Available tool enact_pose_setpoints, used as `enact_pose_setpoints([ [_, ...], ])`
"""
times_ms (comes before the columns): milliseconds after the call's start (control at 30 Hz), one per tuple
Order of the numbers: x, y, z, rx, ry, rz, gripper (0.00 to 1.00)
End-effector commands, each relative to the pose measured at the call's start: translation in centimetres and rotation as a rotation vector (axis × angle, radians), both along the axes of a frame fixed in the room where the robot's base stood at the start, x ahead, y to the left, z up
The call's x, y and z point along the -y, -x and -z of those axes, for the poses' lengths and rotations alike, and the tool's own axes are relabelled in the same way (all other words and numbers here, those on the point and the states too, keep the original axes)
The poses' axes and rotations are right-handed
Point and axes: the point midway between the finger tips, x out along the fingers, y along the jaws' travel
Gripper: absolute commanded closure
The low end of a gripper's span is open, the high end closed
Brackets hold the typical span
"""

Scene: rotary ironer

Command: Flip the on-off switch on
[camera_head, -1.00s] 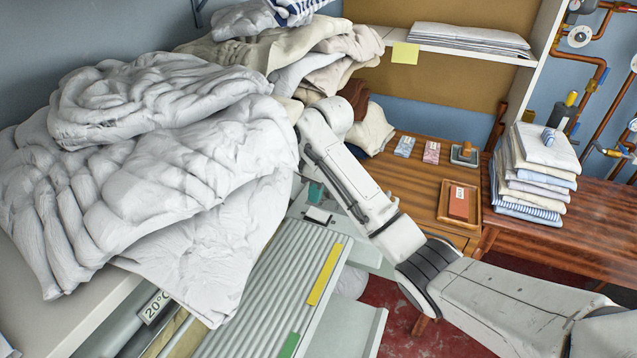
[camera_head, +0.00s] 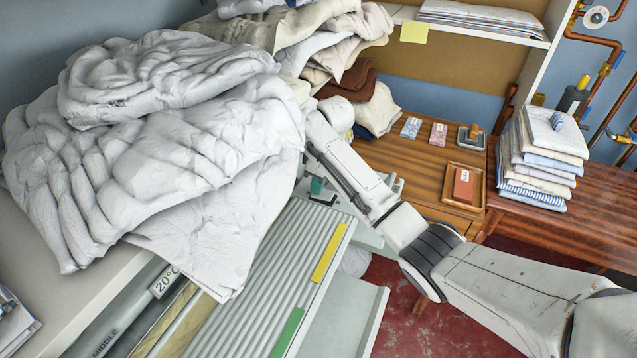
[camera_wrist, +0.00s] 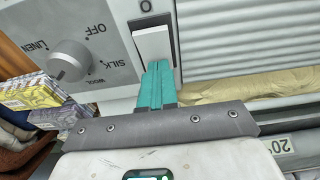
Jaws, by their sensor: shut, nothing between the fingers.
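The white rocker switch (camera_wrist: 153,44) sits in a dark frame on the ironer's grey control panel, with an "O" mark at one end. The switch also shows small in the head view (camera_head: 322,199), partly covered. My gripper's teal fingers (camera_wrist: 156,72) are shut together with nothing between them. Their tips are at the lower end of the switch in the wrist view; I cannot tell whether they touch it. In the head view, my gripper (camera_head: 317,186) shows as a teal bit beside the switch, mostly hidden by my arm.
A temperature dial (camera_wrist: 69,61) marked OFF, SILK, WOOL and LINEN is beside the switch. Patterned boxes (camera_wrist: 32,92) show at the wrist view's left. A large heap of white linen (camera_head: 160,150) lies left of my arm. The ribbed cover (camera_head: 265,275) lies in front.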

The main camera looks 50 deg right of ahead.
Motion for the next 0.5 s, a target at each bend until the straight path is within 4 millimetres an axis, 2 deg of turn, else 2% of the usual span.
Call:
enact_pose_setpoints([
  [500,0.4,1.4,-0.3,-0.007,-0.001,0.002,1.00],
])
